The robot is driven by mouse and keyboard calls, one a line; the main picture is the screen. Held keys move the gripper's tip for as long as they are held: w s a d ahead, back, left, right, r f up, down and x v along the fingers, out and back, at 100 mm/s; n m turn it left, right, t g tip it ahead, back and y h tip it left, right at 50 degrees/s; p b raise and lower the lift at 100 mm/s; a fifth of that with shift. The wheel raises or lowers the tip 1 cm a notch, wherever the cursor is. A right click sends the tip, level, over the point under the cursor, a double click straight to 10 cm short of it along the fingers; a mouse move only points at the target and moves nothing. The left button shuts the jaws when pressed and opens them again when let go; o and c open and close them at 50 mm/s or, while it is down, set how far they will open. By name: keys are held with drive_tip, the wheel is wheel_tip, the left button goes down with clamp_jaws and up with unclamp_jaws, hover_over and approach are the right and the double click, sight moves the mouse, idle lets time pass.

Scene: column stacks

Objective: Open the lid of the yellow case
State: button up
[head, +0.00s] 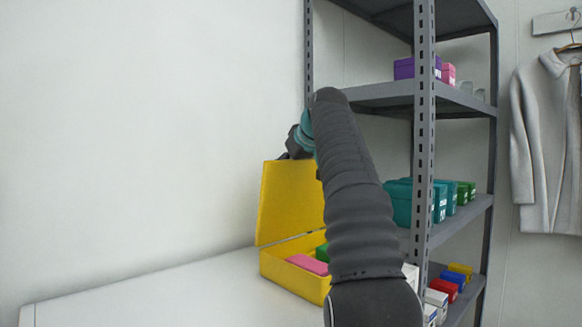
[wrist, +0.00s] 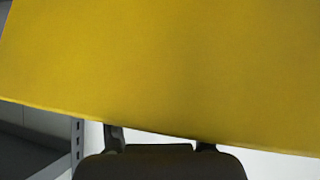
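The yellow case (head: 297,282) stands on the white table against the wall. Its lid (head: 289,201) is raised, standing roughly upright along the back. Inside lie a pink block (head: 308,264) and a green block (head: 322,252); my arm hides the case's right part. My gripper (head: 296,150) is at the lid's top edge, mostly hidden behind my arm. In the wrist view the yellow lid (wrist: 170,65) fills most of the picture. The two fingers of my gripper (wrist: 160,138) show apart at the lid's lower edge there, their tips hidden behind the lid. Contact cannot be told.
The white table (head: 170,297) is clear left of the case. A grey metal shelf (head: 424,130) stands close at right, holding several coloured boxes, including teal ones (head: 401,203). A light coat (head: 545,140) hangs at far right.

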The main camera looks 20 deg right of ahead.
drive_tip(key=shift+w+f, duration=0.15)
drive_tip(key=shift+f, duration=0.35)
drive_tip(key=v, duration=1.2)
drive_tip(key=shift+r, duration=0.45)
drive_tip(key=shift+s, duration=0.2)
